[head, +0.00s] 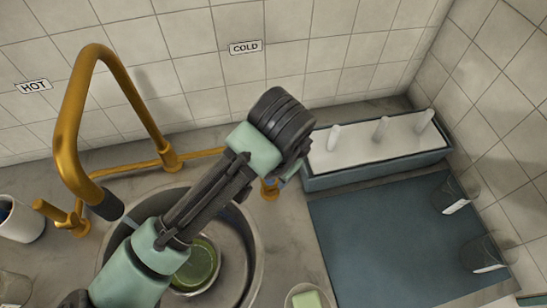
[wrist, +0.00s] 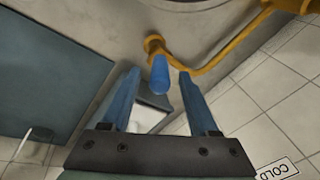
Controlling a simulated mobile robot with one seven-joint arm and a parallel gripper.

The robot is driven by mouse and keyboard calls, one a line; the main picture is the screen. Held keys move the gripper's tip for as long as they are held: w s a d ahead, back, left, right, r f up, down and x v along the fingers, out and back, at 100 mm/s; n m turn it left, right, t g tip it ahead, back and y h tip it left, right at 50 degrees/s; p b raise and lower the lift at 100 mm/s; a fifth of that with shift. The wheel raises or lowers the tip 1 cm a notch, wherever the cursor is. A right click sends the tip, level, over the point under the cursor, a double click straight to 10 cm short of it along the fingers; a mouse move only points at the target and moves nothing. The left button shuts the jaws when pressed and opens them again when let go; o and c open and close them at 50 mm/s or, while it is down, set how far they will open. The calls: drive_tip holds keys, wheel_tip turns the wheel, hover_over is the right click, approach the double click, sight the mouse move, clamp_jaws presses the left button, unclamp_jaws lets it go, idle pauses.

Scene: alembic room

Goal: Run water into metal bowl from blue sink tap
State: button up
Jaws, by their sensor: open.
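The blue tap handle (wrist: 160,76) sits on a brass valve beside the sink, with its end between my fingertips in the wrist view. My gripper (wrist: 158,74) is open, one blue finger on each side of the handle; I cannot tell whether either touches it. In the head view my arm hides most of the handle and gripper. A round bowl (head: 207,264) with a greenish inside sits in the round sink (head: 256,262), partly hidden by my arm. The brass spout (head: 72,115) arches at the left, its dark nozzle (head: 107,206) over the sink's left edge. No water stream shows.
A second brass handle (head: 48,210) stands at the left, below the HOT label (head: 34,86). The COLD label (head: 245,47) is on the tiled wall. A pegged rack (head: 375,167), a blue-grey mat (head: 370,240) and glasses (head: 455,195) fill the right. A soap dish (head: 306,297) is in front.

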drive_tip(key=v, duration=0.8)
drive_tip(key=shift+r, duration=0.3)
drive_tip(key=shift+s, duration=0.1)
idle(0.5)
